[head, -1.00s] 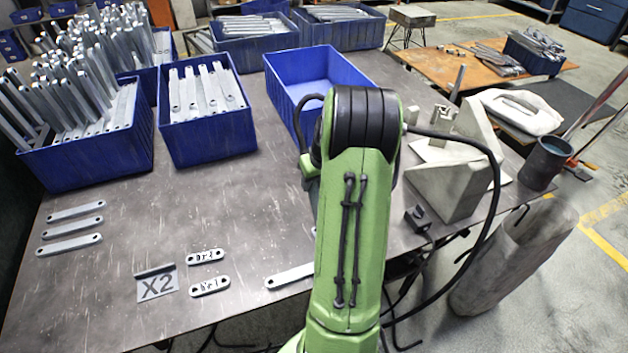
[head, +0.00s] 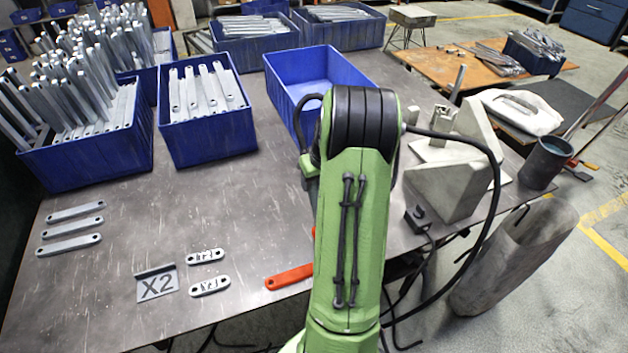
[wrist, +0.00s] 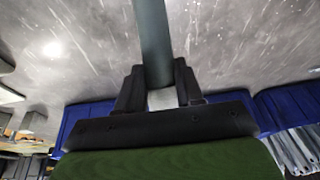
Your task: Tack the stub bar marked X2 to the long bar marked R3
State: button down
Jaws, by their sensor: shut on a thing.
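My gripper (wrist: 159,88) is shut on a grey bar (wrist: 153,42) that stretches away from between its fingers in the wrist view; no mark shows on it. In the head view my gripper is hidden behind my green arm. A card marked X2 (head: 157,287) stands on the table at the lower left. Two short stub bars (head: 205,257) (head: 210,286) lie to its right, one above the other; their dark marks are too small to read surely. An orange bar (head: 289,277) lies near the table's front edge, its right part hidden by my arm. I cannot find the mark R3.
Three loose grey bars (head: 70,229) lie at the table's left. Blue bins of bars (head: 210,140) stand behind, beside an emptier blue bin (head: 290,98). A grey angled block (head: 445,185) and a dark cup (head: 545,163) are at right. The left middle table is clear.

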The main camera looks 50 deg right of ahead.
dwell(0.5)
notch_tip(320, 180, up, 5)
jog(key=p, duration=0.4)
jog(key=shift+r, duration=0.15)
jog(key=shift+f, duration=0.2)
